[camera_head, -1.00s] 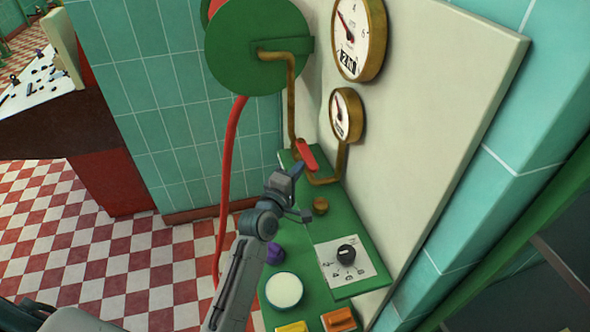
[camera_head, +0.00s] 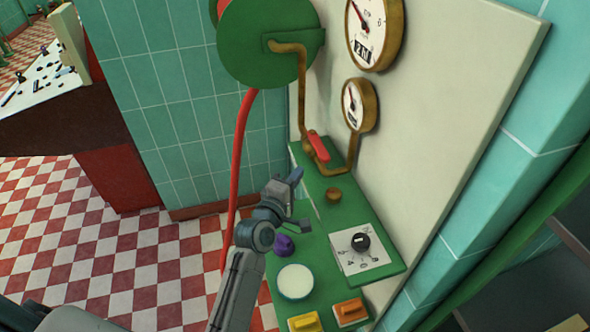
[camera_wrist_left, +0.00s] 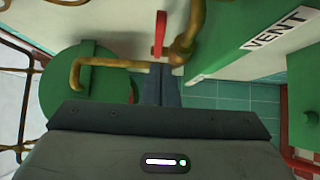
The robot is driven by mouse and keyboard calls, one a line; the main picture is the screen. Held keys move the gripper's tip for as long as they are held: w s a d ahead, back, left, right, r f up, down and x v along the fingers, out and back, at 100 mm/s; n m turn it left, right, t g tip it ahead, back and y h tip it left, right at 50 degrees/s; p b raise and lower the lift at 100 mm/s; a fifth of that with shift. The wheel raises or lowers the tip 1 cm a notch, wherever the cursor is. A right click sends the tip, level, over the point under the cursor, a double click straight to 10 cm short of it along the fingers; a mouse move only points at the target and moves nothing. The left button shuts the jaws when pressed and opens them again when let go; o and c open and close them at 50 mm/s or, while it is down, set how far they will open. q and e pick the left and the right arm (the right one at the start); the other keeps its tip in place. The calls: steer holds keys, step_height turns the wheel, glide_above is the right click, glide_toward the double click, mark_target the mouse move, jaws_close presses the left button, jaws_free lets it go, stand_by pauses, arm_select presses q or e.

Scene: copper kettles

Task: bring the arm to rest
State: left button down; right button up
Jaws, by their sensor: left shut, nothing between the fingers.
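My left arm comes up from the bottom of the head view, and its gripper (camera_head: 298,199) is shut and empty over the left edge of the green panel (camera_head: 330,222). In the left wrist view the fingers (camera_wrist_left: 162,85) are together, pointing toward the red lever (camera_wrist_left: 160,34) on the brass pipe. In the head view the red lever (camera_head: 318,147) lies beyond the gripper, with a visible gap. My right gripper is not in view.
The panel carries a purple knob (camera_head: 284,245), a white round button (camera_head: 296,282), a black dial (camera_head: 360,242), and yellow (camera_head: 306,322) and orange (camera_head: 350,311) switches. Brass gauges (camera_head: 358,105) hang on the wall. A red hose (camera_head: 240,165) runs down left of the arm. Checkered floor lies left.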

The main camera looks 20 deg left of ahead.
arm_select(q)
steer(key=s+a+f+m+g+b, duration=0.1)
steer(key=s+f+m+g, duration=0.2)
steer(key=s+f+m, duration=0.35)
steer(key=s+a+f+m+g+b, duration=0.1)
steer(key=s+f+m+g, duration=0.25)
steer(key=s, duration=0.65)
steer(key=s+a+f+m+g+y, duration=0.2)
steer(key=s+a+f+m+g, duration=0.15)
steer(key=s, duration=0.55)
steer(key=s+a+f+m+g+y, duration=0.2)
steer(key=s+a+m+g, duration=0.25)
steer(key=s, duration=0.45)
step_height(320, 180, down, 30)
steer(key=a+f+n, duration=0.1)
steer(key=a, duration=0.2)
steer(key=s+f+g, duration=0.2)
steer(key=s+f, duration=1.6)
steer(key=shift+a+f, duration=0.2)
steer(key=shift+a, duration=0.25)
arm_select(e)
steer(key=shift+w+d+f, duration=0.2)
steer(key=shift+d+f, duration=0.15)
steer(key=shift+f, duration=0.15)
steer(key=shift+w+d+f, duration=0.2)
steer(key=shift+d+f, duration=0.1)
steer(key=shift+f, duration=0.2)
